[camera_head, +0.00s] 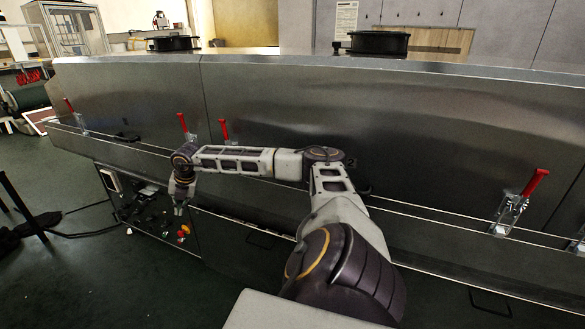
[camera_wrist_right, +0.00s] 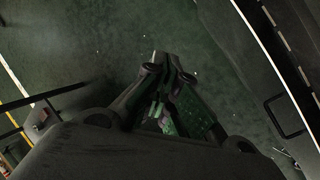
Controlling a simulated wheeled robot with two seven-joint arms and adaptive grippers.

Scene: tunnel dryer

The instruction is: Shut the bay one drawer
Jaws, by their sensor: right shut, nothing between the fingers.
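The long metal tunnel dryer (camera_head: 330,115) spans the head view. Its lower front has dark panels (camera_head: 222,240) with thin bar handles (camera_head: 262,240). One such handle (camera_wrist_right: 285,117) shows at the right of the wrist view, beside the dryer's front edge. I cannot tell which panel is the bay one drawer, and no drawer clearly stands out. My right gripper (camera_head: 179,208) points down in front of the dryer, near the control panel. Its fingers (camera_wrist_right: 166,62) are shut and empty, apart from the handle in the wrist view. My left gripper is not in view.
A control panel (camera_head: 150,215) with several knobs and buttons sits low at the left. Red-handled clamps (camera_head: 182,124) line the dryer's front; another (camera_head: 535,183) is at the right. Dark green floor (camera_head: 95,275) lies open in front at left.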

